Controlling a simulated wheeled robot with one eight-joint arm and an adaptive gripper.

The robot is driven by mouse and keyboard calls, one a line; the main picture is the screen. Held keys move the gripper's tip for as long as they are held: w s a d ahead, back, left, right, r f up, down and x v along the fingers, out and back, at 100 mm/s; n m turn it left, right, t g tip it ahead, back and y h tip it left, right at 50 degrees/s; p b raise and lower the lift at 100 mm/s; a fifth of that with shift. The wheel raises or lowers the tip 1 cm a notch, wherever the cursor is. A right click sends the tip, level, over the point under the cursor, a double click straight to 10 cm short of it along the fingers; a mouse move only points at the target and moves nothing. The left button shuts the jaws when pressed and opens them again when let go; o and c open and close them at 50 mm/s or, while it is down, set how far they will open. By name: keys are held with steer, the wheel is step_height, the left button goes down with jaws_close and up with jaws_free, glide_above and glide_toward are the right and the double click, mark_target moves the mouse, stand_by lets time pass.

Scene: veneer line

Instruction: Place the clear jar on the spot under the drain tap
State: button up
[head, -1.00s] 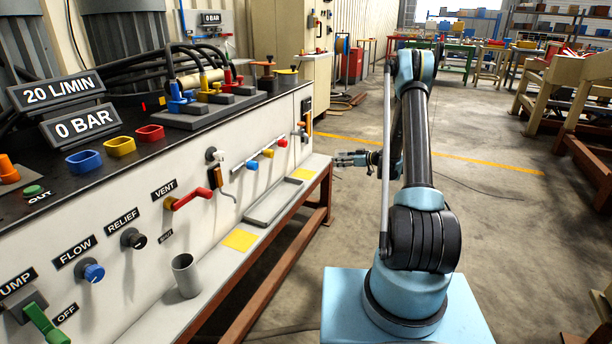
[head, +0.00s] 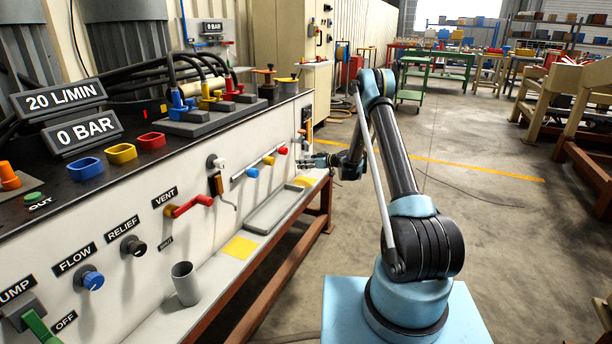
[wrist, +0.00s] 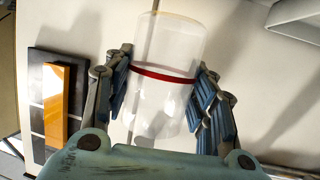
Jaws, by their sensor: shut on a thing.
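My gripper (head: 312,162) is at the far right end of the panel, above the ledge. In the wrist view its fingers close from both sides on the clear jar (wrist: 165,50), a see-through cylinder with a red band. In the head view the jar is too faint to make out. A small tap (head: 302,132) sits on the panel's right end, just above my gripper; I cannot tell for sure that it is the drain tap. A yellow square (head: 304,182) lies on the ledge below my gripper. Another yellow square (head: 240,247) lies nearer, left of the tray.
A shallow grey tray (head: 262,222) lies on the ledge between the yellow squares. A grey cup (head: 185,284) stands nearer. Red-yellow vent handle (head: 188,206) and a coloured rod project from the panel. An orange bar on a dark plate (wrist: 40,120) is left of the jar. Open floor lies right.

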mark_target(305, 172)
steer(key=shift+d+f, duration=0.15)
steer(key=shift+f, duration=1.15)
steer(key=shift+w+a+f, duration=0.1)
steer(key=shift+a+f, duration=0.1)
steer(key=shift+f, duration=1.45)
steer(key=o, duration=1.2)
